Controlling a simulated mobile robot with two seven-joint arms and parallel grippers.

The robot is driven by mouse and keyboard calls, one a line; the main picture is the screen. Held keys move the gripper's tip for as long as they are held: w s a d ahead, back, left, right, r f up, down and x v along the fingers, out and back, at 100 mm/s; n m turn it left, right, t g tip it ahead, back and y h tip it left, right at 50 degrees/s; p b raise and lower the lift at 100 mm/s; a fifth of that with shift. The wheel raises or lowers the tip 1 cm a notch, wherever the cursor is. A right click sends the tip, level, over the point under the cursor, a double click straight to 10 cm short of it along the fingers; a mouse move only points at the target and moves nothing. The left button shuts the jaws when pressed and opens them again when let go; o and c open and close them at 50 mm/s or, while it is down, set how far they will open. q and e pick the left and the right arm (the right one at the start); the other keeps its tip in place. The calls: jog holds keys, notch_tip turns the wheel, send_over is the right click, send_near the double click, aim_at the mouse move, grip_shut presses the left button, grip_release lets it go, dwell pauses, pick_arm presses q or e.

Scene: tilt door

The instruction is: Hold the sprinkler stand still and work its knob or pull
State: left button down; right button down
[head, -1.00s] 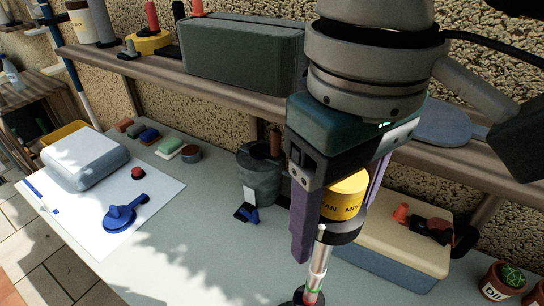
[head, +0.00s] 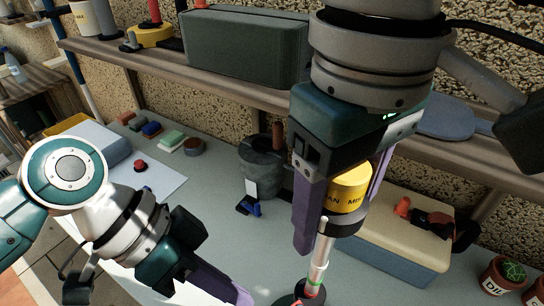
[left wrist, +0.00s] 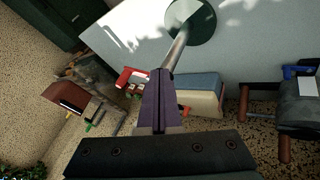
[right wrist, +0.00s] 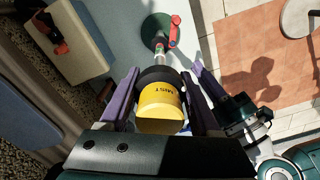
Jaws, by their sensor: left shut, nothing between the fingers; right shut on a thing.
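My right gripper (head: 340,205) is shut on the yellow knob, a purple finger on either side; the right wrist view shows the knob (right wrist: 162,108) between the fingers, and the green base (right wrist: 157,27) beyond. My left gripper (head: 245,300) is shut and empty, low and left of the pole. In the left wrist view its closed fingers (left wrist: 160,75) overlap the pole (left wrist: 178,45); contact cannot be told.
A cream-and-blue box (head: 400,245) stands right of the stand. A dark grey canister (head: 262,165) is behind it. A shelf (head: 215,85) with a green case (head: 245,45) runs along the back. Pots (head: 503,275) stand at right. Bench surface left of the stand is fairly clear.

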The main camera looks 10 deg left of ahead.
pick_arm(q)
jog(key=shift+a, duration=0.1)
jog(key=a+r, duration=0.6)
jog(key=a, duration=0.3)
jog(key=shift+a, duration=0.4)
dwell(0.4)
jog(key=c, duration=1.6)
grip_release()
